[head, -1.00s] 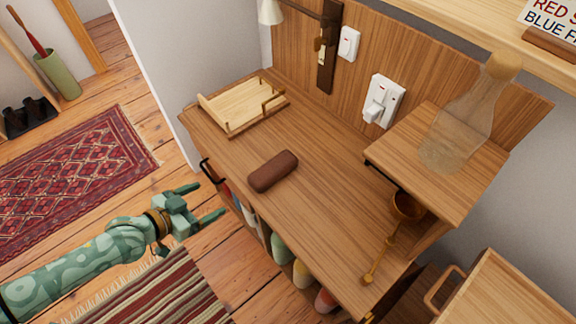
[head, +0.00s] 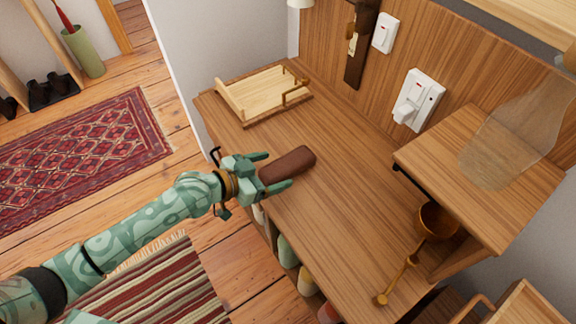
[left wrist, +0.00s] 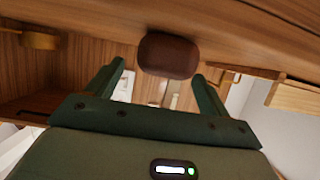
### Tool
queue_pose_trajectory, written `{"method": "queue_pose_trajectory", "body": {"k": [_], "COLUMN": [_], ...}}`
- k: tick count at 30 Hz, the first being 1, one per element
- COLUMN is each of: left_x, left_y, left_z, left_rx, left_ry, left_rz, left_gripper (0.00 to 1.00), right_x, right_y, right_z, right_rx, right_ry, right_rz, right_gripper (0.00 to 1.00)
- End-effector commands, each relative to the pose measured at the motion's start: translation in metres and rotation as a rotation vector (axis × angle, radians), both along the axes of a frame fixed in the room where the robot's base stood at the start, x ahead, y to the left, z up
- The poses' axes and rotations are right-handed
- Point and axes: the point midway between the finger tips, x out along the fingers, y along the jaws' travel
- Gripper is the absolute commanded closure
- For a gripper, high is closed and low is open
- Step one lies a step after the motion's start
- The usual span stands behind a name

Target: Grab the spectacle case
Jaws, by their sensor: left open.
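The brown spectacle case (head: 289,164) lies on the wooden desk top near its front edge. My left gripper (head: 277,171) is open at the near end of the case, with one finger to each side of that end in the head view. In the left wrist view the case (left wrist: 168,54) shows end-on, ahead of and between the two open fingers (left wrist: 160,85). The fingers do not appear to touch it. My right gripper is in neither view.
A wooden tray (head: 244,112) sits at the desk's far left end. A raised shelf (head: 530,205) holds a clear glass vessel (head: 520,135) at the right. A wooden cup (head: 437,221) and a long-handled tool (head: 396,279) are near it. The desk's middle (head: 345,200) is clear.

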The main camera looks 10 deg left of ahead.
Motion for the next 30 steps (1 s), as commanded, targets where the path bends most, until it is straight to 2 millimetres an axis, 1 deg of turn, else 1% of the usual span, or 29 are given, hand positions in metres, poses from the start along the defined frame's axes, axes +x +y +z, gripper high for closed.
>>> {"method": "queue_pose_trajectory", "body": {"k": [1,3,6,14,15,17,18,19,20,27,30], "left_x": [0.007,0.016,0.023,0.025,0.025,0.025,0.025,0.025,0.025,0.025,0.025], "left_y": [-0.007,-0.013,-0.020,-0.021,-0.021,-0.021,-0.021,-0.021,-0.021,-0.021,-0.021], "left_z": [-0.009,-0.013,-0.015,-0.013,-0.013,-0.013,-0.013,-0.013,-0.013,-0.013,-0.009], "left_rx": [-0.005,-0.004,-0.004,-0.001,0.000,-0.001,0.000,-0.001,0.000,0.000,0.000], "left_ry": [0.004,0.005,0.003,0.002,0.002,0.002,0.002,0.002,0.002,0.001,0.000], "left_rz": [0.000,0.000,0.001,0.000,-0.001,0.000,-0.001,0.000,-0.001,0.000,0.000], "left_gripper": [0.20,0.20,0.20,0.20,0.31,0.48,0.59,0.67,0.70,0.70,0.70], "right_x": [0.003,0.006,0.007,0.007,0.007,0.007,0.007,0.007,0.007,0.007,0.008], "right_y": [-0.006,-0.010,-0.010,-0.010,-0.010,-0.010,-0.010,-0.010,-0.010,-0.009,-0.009], "right_z": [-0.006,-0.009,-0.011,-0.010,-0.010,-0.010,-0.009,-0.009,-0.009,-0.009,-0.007], "right_rx": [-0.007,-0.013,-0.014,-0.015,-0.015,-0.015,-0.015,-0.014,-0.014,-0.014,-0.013], "right_ry": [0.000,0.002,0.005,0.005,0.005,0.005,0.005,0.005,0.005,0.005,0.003], "right_rz": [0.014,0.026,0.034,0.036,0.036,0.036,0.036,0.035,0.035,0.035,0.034], "right_gripper": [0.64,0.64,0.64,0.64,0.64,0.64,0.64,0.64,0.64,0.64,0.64]}}
